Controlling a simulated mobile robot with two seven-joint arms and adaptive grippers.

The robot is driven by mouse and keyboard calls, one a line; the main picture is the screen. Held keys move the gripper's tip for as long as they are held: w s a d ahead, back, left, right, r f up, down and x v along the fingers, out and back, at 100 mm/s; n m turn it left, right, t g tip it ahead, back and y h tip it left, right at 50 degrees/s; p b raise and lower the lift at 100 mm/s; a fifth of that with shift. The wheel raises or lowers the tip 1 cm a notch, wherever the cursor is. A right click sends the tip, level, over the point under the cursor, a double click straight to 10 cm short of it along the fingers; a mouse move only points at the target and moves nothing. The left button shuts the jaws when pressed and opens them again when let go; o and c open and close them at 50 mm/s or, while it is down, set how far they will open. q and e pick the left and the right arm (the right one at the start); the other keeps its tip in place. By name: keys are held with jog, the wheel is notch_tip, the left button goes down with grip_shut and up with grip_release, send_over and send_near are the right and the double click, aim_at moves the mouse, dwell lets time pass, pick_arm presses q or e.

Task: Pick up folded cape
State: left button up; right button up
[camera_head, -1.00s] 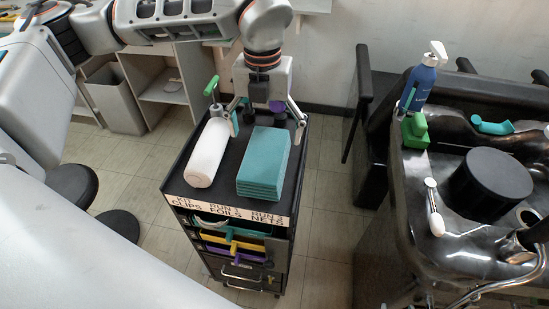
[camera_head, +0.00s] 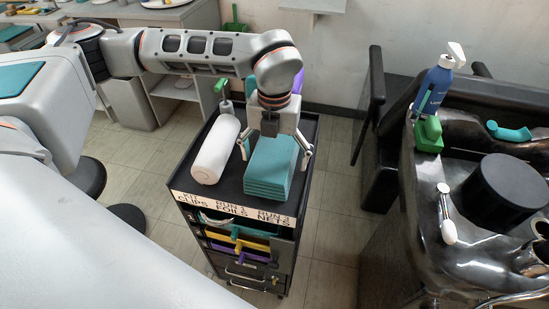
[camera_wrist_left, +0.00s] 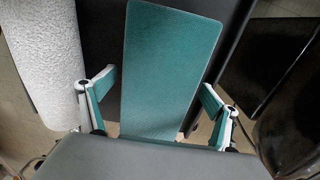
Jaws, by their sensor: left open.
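The folded cape (camera_head: 268,177) is a teal, layered flat block on the black top of the trolley (camera_head: 232,186). In the left wrist view the cape (camera_wrist_left: 165,70) runs up between the two fingers. My left gripper (camera_head: 275,160) is open above the far part of the cape, one finger on each side of it. In the left wrist view the left gripper (camera_wrist_left: 160,105) shows its fingers spread, with gaps to the cape's long edges. The cape's far end is partly hidden by the gripper in the head view. My right gripper is not in view.
A white roll (camera_head: 215,150) lies just left of the cape, close to the left finger. A green-handled item (camera_head: 222,88) stands behind it. A dark basin counter (camera_head: 470,220) with a blue bottle (camera_head: 434,88) is at the right.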

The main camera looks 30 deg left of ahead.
pick_arm(q)
jog(key=c, duration=1.3)
jog(key=shift+r, duration=0.1)
